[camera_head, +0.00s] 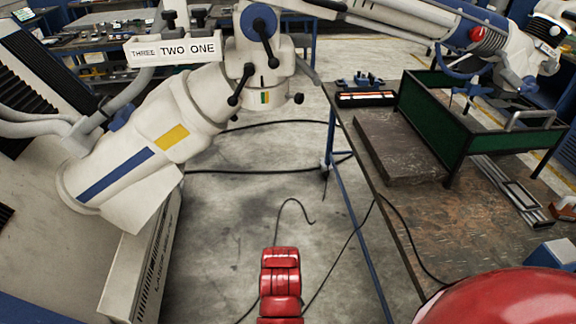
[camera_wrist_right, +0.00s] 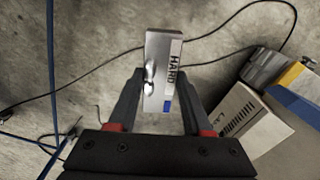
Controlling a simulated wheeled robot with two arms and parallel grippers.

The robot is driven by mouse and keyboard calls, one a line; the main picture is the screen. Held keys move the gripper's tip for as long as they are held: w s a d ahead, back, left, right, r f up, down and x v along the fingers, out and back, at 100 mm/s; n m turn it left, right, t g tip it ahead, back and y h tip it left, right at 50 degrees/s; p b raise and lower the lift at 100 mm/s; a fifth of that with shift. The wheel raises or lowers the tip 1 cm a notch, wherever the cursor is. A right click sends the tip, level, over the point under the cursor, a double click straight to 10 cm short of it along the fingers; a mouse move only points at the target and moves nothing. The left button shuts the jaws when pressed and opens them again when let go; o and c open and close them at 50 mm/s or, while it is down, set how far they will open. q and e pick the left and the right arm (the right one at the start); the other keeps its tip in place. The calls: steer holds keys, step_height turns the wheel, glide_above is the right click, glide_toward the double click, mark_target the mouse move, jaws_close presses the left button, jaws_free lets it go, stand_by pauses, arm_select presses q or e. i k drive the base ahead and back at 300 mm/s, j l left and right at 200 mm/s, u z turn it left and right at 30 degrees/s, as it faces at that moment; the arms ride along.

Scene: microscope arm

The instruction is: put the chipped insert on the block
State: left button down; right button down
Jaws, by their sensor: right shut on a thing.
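My right gripper (camera_wrist_right: 159,78) is shut on a flat grey metal piece (camera_wrist_right: 157,50) in the right wrist view. The piece has a white strip lettered HARD along its right side, with a blue patch at the strip's lower end. A bright, uneven spot shows near its left edge; I cannot tell whether it is a chip. The held piece is above the concrete floor. In the head view, a thick dark slab (camera_head: 402,148) lies on the bench at right; I cannot tell whether it is the block. My left gripper is not in view.
A large white machine arm (camera_head: 150,140) with a THREE TWO ONE sign (camera_head: 175,52) fills the left. The bench (camera_head: 450,230) at right carries a green-sided frame (camera_head: 440,110) and a rail (camera_head: 510,190). Cables cross the floor (camera_head: 240,210) between them.

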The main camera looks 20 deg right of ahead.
mark_target(413, 161)
steer(key=i+z, duration=0.25)
steer(key=z, duration=0.15)
steer(key=i+j+z, duration=0.15)
steer(key=z, duration=0.25)
steer(key=i+j+z, duration=0.25)
steer(key=z, duration=0.15)
steer(key=i+j+z, duration=0.2)
steer(key=z, duration=0.2)
steer(key=i+j+z, duration=0.15)
steer(key=j+z, duration=0.3)
steer(key=l, duration=0.1)
